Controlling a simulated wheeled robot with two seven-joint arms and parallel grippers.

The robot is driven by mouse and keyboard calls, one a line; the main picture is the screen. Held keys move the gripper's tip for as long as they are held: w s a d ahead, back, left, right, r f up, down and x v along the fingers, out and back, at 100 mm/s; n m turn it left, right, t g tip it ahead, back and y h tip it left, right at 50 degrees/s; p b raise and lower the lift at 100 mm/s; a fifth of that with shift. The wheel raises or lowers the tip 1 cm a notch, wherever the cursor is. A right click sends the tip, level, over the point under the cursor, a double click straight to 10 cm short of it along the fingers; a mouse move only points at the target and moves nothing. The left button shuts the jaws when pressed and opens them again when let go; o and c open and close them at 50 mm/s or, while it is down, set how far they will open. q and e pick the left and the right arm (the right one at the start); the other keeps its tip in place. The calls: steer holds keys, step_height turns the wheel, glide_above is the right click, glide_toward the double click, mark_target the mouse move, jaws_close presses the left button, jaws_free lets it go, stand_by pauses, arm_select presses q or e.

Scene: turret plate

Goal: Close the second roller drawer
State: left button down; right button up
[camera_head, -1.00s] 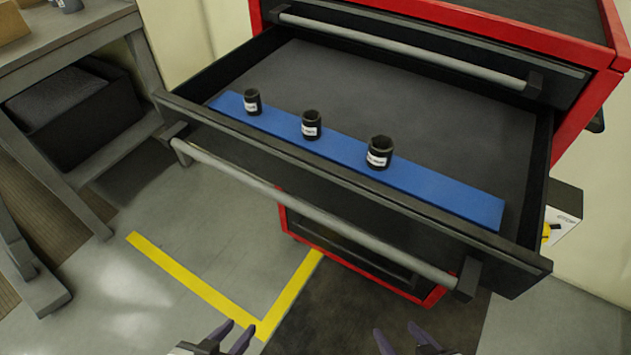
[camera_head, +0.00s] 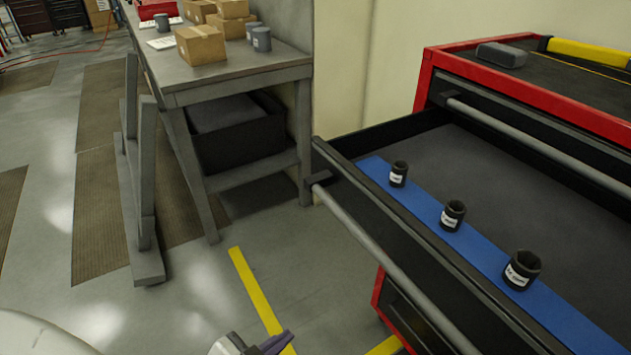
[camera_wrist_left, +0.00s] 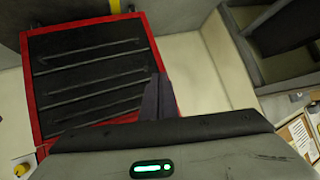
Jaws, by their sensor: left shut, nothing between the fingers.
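The open drawer is the second one of the red roller cabinet (camera_head: 430,85), below a shut top drawer (camera_head: 535,95). It is pulled far out, with a grey bar handle (camera_head: 385,255) along its front. Inside, a blue strip (camera_head: 485,255) carries three black sockets (camera_head: 453,215) with white labels. My left gripper (camera_head: 278,343) is at the bottom edge of the head view, shut and empty, apart from the handle and left of it. The left wrist view shows the cabinet's dark drawer fronts (camera_wrist_left: 95,65) beyond a gripper finger (camera_wrist_left: 160,98). My right gripper is out of view.
A grey workbench (camera_head: 240,82) with cardboard boxes (camera_head: 200,45) and cups stands left of the cabinet, a dark bin (camera_head: 235,140) on its lower shelf. A grey frame (camera_head: 142,190) stands farther left. Floor with yellow tape (camera_head: 255,290) is clear between bench and drawer.

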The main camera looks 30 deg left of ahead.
mark_target(314, 161)
arm_select(q)
steer(key=w+a+r+m+t+y+b, duration=0.1)
steer(key=w+a+r+m+t+b, duration=0.3)
steer(key=w+a+r+m+t, duration=0.45)
steer(key=s+a+r+m+g+h+b, duration=0.15)
steer(key=r+m+h+b, duration=0.35)
steer(key=r+m, duration=0.8)
steer(key=s+a+r+m+g+h+b, duration=0.1)
steer(key=a+r+m+g+h+b, duration=0.2)
steer(key=r+m, duration=1.05)
steer(key=w+d+f+m, duration=0.1)
steer(key=w+d, duration=0.1)
steer(key=w, duration=0.1)
steer(key=w+d+f+m+p, duration=0.1)
steer(key=w+d, duration=0.1)
steer(key=w, duration=0.2)
steer(key=w+d+f+m+h, duration=0.1)
steer(key=w+d+f, duration=0.1)
steer(key=w+d, duration=0.1)
steer(key=shift+w, duration=0.45)
steer(key=shift+w+d+f+p, duration=0.1)
steer(key=shift+w+d+p, duration=0.25)
steer(key=shift+w, duration=0.15)
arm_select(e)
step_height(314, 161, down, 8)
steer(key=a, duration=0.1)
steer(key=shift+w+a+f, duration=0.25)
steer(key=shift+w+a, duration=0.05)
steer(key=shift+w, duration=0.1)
